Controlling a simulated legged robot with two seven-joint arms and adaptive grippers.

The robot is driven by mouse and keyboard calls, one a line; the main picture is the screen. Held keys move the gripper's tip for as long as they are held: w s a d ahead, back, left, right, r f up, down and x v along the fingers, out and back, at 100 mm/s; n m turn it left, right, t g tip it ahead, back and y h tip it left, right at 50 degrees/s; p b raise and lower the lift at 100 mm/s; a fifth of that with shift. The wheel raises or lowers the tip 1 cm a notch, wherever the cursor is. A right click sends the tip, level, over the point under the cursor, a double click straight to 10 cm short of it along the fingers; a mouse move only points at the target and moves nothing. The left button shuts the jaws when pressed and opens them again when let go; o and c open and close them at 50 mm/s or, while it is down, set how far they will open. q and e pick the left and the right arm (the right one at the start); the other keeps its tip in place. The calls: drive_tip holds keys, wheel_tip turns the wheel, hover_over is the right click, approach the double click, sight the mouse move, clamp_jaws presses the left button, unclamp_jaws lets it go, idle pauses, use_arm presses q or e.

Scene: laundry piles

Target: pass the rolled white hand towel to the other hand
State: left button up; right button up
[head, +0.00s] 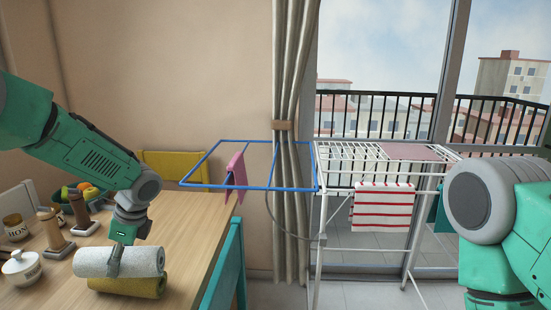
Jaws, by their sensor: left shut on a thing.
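The rolled white hand towel (90,261) lies sideways near the front of the wooden table (190,228), at the lower left of the head view. My left gripper (115,268) points down from above and is shut on the white roll around its middle.
A fruit bowl (62,205), wooden mills (82,215), a lidded white pot (21,268) and a jar (15,228) stand at the table's left. A teal chair (225,265) stands at its right edge. A drying rack (323,215) with a striped towel (383,207) stands beyond.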

use_arm(q)
drive_tip(key=s+d+f+n+g+h, duration=0.1)
drive_tip(key=s+d+n, duration=0.3)
drive_tip(key=s+n, duration=0.1)
drive_tip(key=s+d+f+n+g+h, duration=0.1)
drive_tip(key=s+d+f+n+h, duration=0.1)
drive_tip(key=s+d+n, duration=0.2)
drive_tip(key=s+d+f+n+g+h, duration=0.1)
drive_tip(key=s+d+n, duration=0.3)
drive_tip(key=s+n, duration=0.4)
drive_tip(key=shift+s+d+f+g, duration=0.2)
drive_tip(key=shift+s+f+g, duration=0.1)
drive_tip(key=shift+s, duration=0.35)
drive_tip(key=shift+s+d+f+g, duration=0.15)
drive_tip(key=shift+s+f+g, duration=0.15)
drive_tip(key=shift+s, duration=0.35)
drive_tip(key=shift+w+a, duration=0.1)
drive_tip(key=shift+w, duration=0.05)
